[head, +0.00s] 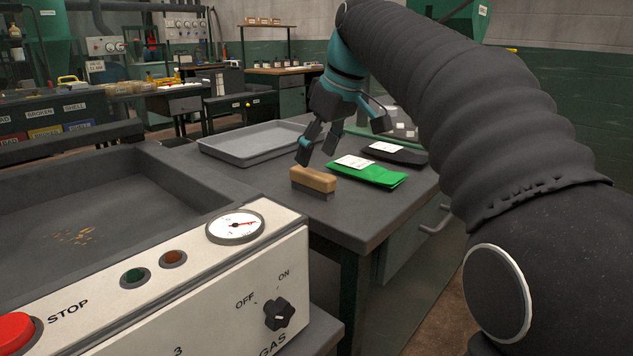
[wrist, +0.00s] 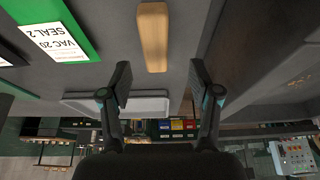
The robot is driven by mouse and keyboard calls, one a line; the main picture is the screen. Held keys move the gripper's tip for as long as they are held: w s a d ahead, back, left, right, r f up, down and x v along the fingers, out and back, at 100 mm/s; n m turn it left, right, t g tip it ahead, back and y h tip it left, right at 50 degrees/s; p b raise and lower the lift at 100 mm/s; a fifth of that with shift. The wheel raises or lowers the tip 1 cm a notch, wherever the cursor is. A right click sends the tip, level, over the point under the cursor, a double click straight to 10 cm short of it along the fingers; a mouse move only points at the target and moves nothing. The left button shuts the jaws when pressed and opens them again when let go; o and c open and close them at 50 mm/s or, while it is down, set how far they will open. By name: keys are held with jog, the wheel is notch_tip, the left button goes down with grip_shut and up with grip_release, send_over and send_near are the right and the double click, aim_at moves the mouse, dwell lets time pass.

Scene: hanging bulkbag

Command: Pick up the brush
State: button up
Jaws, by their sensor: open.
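The brush (head: 314,181) has a light wooden back and dark bristles, and stands bristles down on the grey table top near its front left edge. In the wrist view its wooden back (wrist: 152,36) shows at the top centre, beyond the fingertips. My gripper (head: 318,150) is open and empty, tilted just above and behind the brush in the head view. In the wrist view the two fingers of my gripper (wrist: 166,85) are spread wide, with the brush lined up between them but apart from both.
A green packet (head: 372,176) with a white label lies right of the brush, with a black packet (head: 395,153) behind it. A grey tray (head: 250,157) lies behind to the left. A control panel (head: 190,285) and sunken basin (head: 85,225) stand at the front left.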

aim_at(312, 172)
jog(key=shift+d+x, duration=0.15)
jog(key=shift+x, duration=1.3)
jog(key=shift+d+x, duration=0.15)
jog(key=shift+x, duration=1.3)
jog(key=shift+w+f, duration=0.1)
jog(key=shift+f, duration=0.2)
grip_shut()
jog(key=shift+r, duration=0.1)
jog(key=shift+r, duration=0.35)
notch_tip(312, 172, up, 4)
jog(key=shift+f, duration=0.2)
jog(key=s+d+r, duration=0.4)
jog(key=d+r, duration=0.3)
jog(key=d, duration=0.4)
